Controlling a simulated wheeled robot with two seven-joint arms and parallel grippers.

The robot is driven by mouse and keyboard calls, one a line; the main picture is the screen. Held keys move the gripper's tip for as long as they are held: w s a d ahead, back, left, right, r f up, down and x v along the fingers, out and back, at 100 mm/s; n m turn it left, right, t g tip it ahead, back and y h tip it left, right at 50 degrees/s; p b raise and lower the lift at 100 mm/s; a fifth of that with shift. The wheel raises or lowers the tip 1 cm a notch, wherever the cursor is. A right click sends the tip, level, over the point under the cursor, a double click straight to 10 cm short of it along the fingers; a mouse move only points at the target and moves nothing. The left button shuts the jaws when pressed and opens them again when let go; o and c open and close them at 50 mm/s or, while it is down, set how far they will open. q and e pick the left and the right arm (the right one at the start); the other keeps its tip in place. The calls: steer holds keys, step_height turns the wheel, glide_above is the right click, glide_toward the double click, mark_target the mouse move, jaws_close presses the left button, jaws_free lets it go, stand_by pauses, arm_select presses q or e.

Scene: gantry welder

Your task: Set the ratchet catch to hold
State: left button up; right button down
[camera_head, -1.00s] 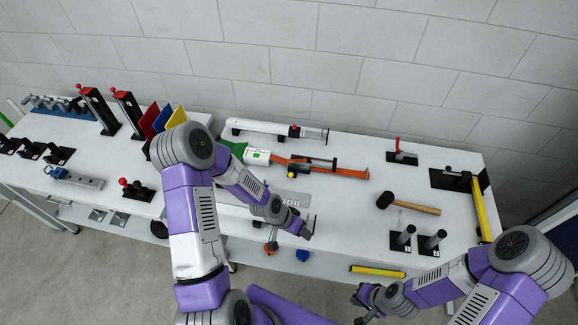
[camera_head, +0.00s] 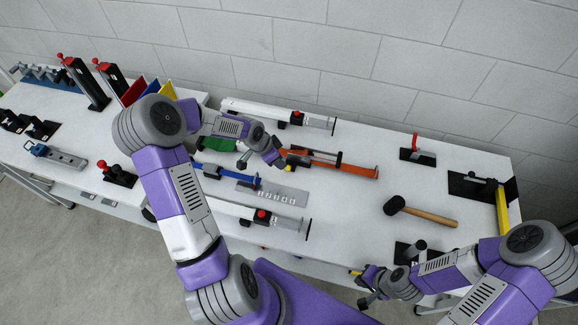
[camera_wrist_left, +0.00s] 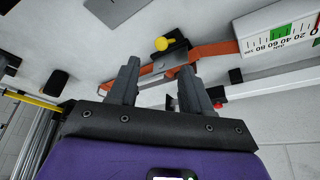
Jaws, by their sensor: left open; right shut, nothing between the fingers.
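An orange strap (camera_head: 358,170) with a dark ratchet frame lies along the bench; in the left wrist view the orange strap (camera_wrist_left: 215,49) runs on both sides of the frame. A yellow knob (camera_wrist_left: 166,43) on a black mount beside the frame looks like the ratchet catch. Whether it is set to hold I cannot tell. My left gripper (camera_head: 277,160) is over the frame's left end; in the left wrist view its open fingers (camera_wrist_left: 158,88) point toward the frame, with nothing gripped. My right gripper (camera_head: 366,287) is shut and empty near the bench's front edge.
A white gauge with a scale (camera_wrist_left: 285,38) adjoins the strap. Bench surface between strap and mallet is clear.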

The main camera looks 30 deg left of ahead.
mark_target(288, 168)
arm_select(q)
steer(key=shift+b+x, duration=0.75)
steer(key=shift+x, duration=3.75)
arm_select(e)
steer(key=shift+w+f, duration=0.2)
steer(key=shift+f, duration=0.35)
steer(key=shift+w+f, duration=0.15)
steer(key=shift+f, duration=0.4)
arm_select(q)
steer(key=shift+a, duration=0.1)
steer(key=shift+c, duration=0.5)
jaws_close()
arm_select(e)
steer(key=shift+r, duration=0.1)
